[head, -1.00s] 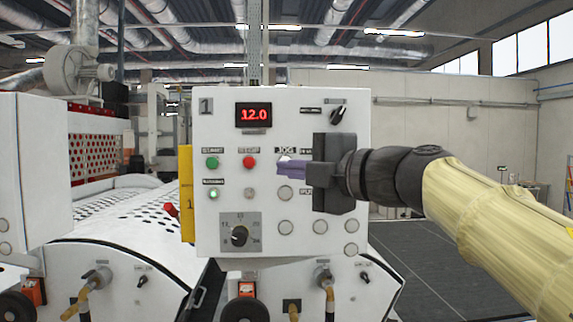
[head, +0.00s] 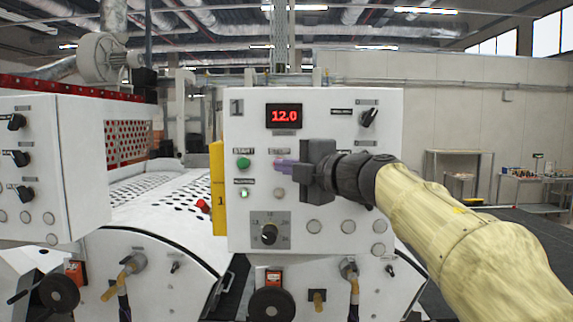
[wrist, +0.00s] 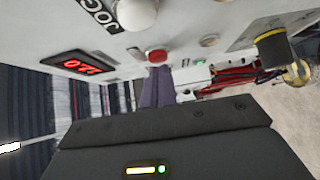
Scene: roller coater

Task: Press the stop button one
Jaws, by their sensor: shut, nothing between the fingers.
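The red stop button (wrist: 157,55) shows in the wrist view on the white control panel marked 1 (head: 237,210). My gripper (wrist: 155,73) is shut and empty, with its purple fingertips right at the lower edge of the button. I cannot tell whether they touch it. In the head view my gripper (head: 279,164) reaches in from the right and covers most or all of the stop button, just right of the green start button (head: 243,163).
A red display (head: 284,115) reads 12.0 above the buttons. A white JOG knob (wrist: 137,13) is close beside the stop button. A dial (head: 269,235) is below.

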